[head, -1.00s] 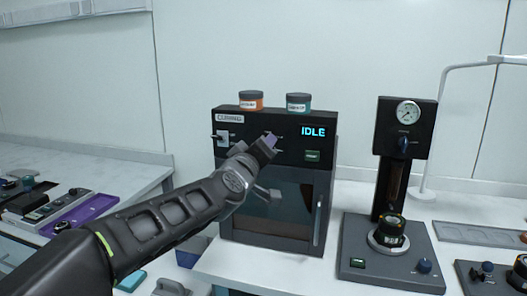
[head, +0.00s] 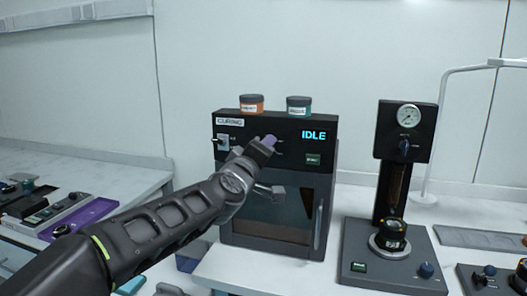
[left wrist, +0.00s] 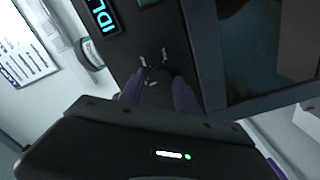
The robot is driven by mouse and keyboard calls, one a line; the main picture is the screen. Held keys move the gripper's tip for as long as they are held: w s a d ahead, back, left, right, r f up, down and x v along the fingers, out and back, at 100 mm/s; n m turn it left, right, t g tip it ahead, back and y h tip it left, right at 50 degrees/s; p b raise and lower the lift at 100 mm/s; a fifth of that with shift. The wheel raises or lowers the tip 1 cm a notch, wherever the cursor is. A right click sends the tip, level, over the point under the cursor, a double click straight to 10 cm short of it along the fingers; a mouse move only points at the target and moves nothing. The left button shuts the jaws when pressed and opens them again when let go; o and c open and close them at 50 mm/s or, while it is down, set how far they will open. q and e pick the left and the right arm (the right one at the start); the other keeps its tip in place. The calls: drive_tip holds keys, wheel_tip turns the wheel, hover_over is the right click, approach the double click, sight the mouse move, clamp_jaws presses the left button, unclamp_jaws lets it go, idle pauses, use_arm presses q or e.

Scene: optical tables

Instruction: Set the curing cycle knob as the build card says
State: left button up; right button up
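The black curing oven (head: 230,170) stands on the table with its display (head: 313,135) reading IDLE. My left gripper (head: 268,143) reaches its front panel between the left switch and the display, with the fingertips at the panel. The curing cycle knob is hidden behind the gripper in the head view. In the left wrist view, the purple fingers of the left gripper (left wrist: 158,92) are apart, with a dark shape between them and small white panel marks just beyond. Whether they grip the knob cannot be told. A white printed sheet (left wrist: 25,55) shows there, too small to read. My right gripper is out of view.
An orange jar (head: 251,104) and a teal jar (head: 299,106) stand on the oven. A press with a gauge (head: 408,116) stands to the right.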

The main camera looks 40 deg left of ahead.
use_arm(q)
drive_tip(key=shift+o, duration=1.1)
drive_tip(key=v, duration=0.7)
drive_tip(key=shift+s+d, duration=0.15)
drive_tip(key=shift+s, duration=0.25)
